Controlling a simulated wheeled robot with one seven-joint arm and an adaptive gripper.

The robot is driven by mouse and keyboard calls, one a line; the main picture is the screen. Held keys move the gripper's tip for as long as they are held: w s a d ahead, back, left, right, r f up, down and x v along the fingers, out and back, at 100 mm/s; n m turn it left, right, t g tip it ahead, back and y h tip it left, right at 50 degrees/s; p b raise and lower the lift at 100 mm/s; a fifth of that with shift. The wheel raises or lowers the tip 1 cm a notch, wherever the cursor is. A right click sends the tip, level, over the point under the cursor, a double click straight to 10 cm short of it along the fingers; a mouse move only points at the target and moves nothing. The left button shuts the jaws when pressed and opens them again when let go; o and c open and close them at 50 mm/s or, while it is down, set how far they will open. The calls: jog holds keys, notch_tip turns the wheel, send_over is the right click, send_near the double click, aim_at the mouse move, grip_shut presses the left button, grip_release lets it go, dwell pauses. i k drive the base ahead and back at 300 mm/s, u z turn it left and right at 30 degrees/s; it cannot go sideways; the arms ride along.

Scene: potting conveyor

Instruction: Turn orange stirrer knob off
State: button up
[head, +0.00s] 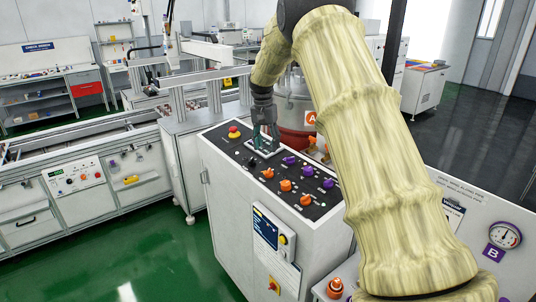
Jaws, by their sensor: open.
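The control panel (240,152) is the dark sloping top of a white cabinet in the middle of the view. Three orange knobs stand in a row along its front side: one on the left (268,173), one in the middle (286,185) and one on the right (306,199). I cannot read which is the stirrer knob, nor their exact settings. My gripper (266,146) points down over the back part of the panel, behind and a little left of the orange knobs. It is open and apart from them. Its fingertips are small and dark here.
Purple knobs (307,170) form a row behind the orange ones. A red emergency button (234,132) stands at the panel's left corner. A metal vessel with an orange A label (311,118) is behind. My arm covers the right side. Green floor (150,255) is clear at front left.

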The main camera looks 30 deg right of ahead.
aim_at(306, 200)
jog(key=k, duration=1)
